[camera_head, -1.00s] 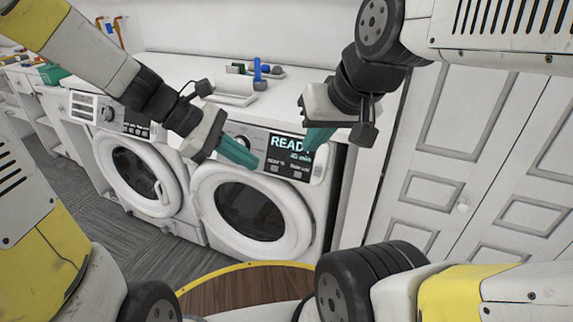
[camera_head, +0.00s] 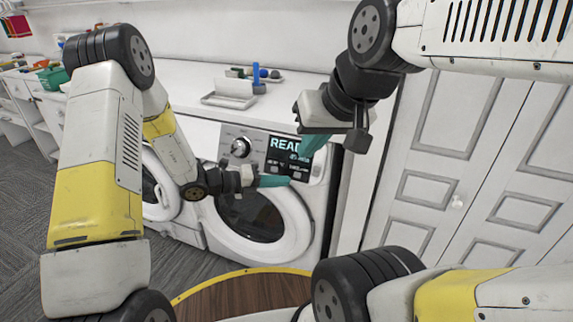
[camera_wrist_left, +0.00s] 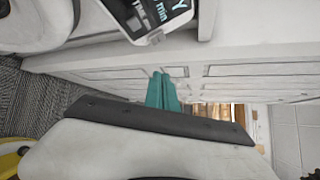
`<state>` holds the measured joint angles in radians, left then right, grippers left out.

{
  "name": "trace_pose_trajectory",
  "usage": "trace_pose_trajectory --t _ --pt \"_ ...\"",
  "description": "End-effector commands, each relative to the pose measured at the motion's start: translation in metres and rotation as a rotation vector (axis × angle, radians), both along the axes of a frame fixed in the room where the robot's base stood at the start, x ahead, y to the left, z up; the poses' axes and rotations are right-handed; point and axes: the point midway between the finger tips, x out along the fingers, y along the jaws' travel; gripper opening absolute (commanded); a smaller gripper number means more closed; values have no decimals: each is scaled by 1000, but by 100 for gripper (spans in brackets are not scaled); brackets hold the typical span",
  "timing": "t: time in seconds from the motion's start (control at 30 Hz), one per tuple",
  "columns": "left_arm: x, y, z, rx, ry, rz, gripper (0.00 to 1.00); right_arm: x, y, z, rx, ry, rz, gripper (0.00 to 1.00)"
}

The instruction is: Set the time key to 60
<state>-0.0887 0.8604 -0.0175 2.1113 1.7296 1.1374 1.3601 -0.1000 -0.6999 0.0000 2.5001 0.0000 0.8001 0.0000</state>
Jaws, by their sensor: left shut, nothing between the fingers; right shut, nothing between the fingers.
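The right-hand washing machine (camera_head: 215,235) has a dark display (camera_head: 283,157) whose readable part says "READ"; a smaller line of digits under it is too small to read. Small keys (camera_head: 297,174) sit below the display, their labels unreadable. A round knob (camera_head: 240,148) is left of the display. My left gripper (camera_head: 288,181), teal-tipped, is shut and empty just below the keys; I cannot tell if it touches. My right gripper (camera_head: 305,157) is shut and empty, covering the display's right part. The left wrist view shows the shut left fingertips (camera_wrist_left: 162,78) below the panel's corner (camera_wrist_left: 178,12).
A white tray (camera_head: 230,100) and small blue items (camera_head: 258,78) lie on the counter above. Another machine (camera_head: 160,205) stands left, mostly behind my left arm. White panelled doors (camera_head: 430,190) are at the right.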

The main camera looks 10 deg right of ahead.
Motion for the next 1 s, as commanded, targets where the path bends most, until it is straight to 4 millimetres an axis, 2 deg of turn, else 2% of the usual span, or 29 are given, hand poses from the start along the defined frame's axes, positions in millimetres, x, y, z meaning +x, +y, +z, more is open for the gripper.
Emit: trace_pose_trajectory --t 0.27,0.7,1.0 --pt "7 -5 -5 1 -2 -3 0 0 0 0 0 0 0 0" --pt "50 -34 -31 1 -3 -3 0 0 0 0 0 0 0 0" --pt "64 -43 -40 2 -3 -2 0 0 0 0 0 0 0 0"
